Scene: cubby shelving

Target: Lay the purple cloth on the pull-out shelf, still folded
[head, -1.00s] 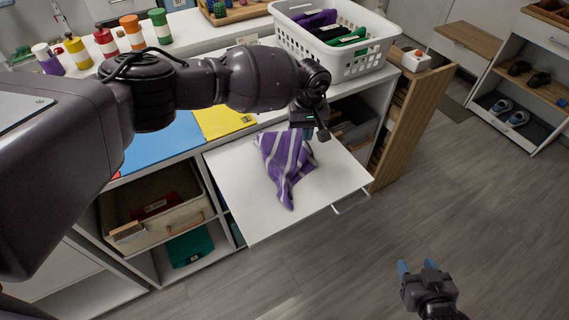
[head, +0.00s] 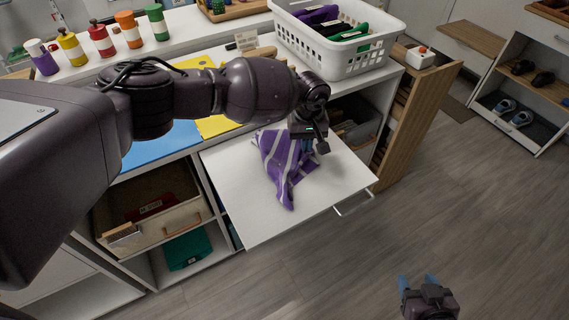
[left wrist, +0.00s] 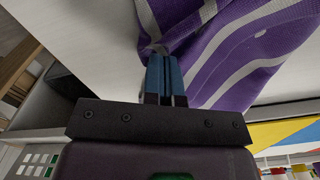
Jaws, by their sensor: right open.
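The purple cloth (head: 283,172) with pale stripes is over the white pull-out shelf (head: 240,208). It looks bunched and draped, rising towards my left gripper (head: 306,143), with its lower end pointing to the shelf's front. In the left wrist view my left gripper's blue fingers (left wrist: 164,72) are close together and pinch an edge of the cloth (left wrist: 235,55). The pull-out shelf (left wrist: 85,45) shows white behind. How much of the cloth rests on the shelf is unclear. My right gripper (head: 418,280) is open and empty over the floor, away from the shelf.
A white basket (head: 345,62) with folded cloths stands on the counter behind the shelf. Blue and yellow panels, several coloured jars and a drawer bin (head: 150,225) are at the left. A wooden side panel (head: 420,110) stands right of the shelf. The floor is clear.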

